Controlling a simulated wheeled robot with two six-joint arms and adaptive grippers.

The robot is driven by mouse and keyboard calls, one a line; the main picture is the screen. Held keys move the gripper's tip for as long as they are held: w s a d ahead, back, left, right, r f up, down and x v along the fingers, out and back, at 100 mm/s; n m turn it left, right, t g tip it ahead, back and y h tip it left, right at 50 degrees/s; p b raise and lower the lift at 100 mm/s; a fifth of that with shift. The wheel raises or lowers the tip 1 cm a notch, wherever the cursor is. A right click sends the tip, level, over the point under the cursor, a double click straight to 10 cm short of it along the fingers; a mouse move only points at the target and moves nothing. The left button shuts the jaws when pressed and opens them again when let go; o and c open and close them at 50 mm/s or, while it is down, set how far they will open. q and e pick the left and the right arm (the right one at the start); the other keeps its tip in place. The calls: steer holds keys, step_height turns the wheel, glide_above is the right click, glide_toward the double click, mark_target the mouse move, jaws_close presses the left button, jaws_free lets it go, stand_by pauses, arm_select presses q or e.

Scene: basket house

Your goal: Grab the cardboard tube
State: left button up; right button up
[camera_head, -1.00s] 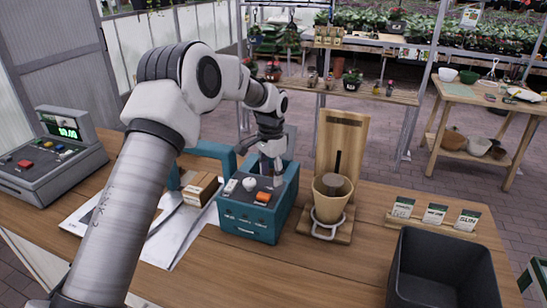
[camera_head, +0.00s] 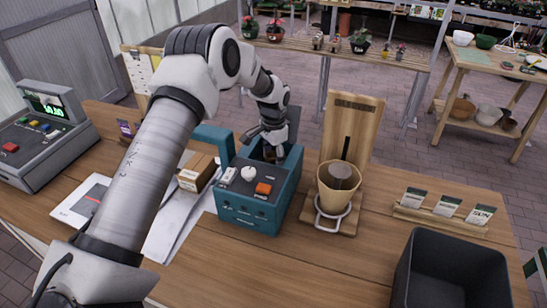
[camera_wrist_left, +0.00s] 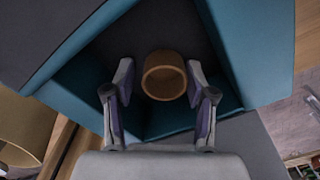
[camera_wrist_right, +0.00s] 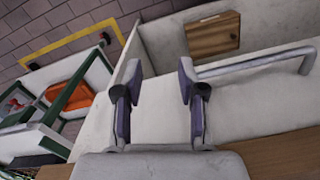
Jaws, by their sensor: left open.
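The cardboard tube (camera_wrist_left: 164,76) shows in the left wrist view as a round brown open end inside a recess of the teal box. In the head view the teal tabletop box (camera_head: 247,215), with knobs and an orange button, stands left of the wooden stand; the tube is mostly hidden there. My left gripper (camera_wrist_left: 160,84) is open, with one finger on each side of the tube's end; I cannot tell whether they touch it. In the head view this gripper (camera_head: 270,150) points down at the back of the box. My right gripper (camera_wrist_right: 160,82) is open and empty in its wrist view.
A wooden stand (camera_head: 352,125) with a tan cup (camera_head: 337,190) is right of the box. A small carton (camera_head: 196,173) lies left of it. A dark bin (camera_head: 450,275) and seed packets (camera_head: 446,205) are at right. A grey register (camera_head: 40,140) is at far left.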

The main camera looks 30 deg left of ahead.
arm_select(q)
steer(key=shift+s+d+r, duration=0.3)
steer(key=shift+d+r, duration=0.05)
steer(key=c, duration=0.5)
steer(key=shift+w+a+f, duration=0.1)
steer(key=shift+f, duration=0.05)
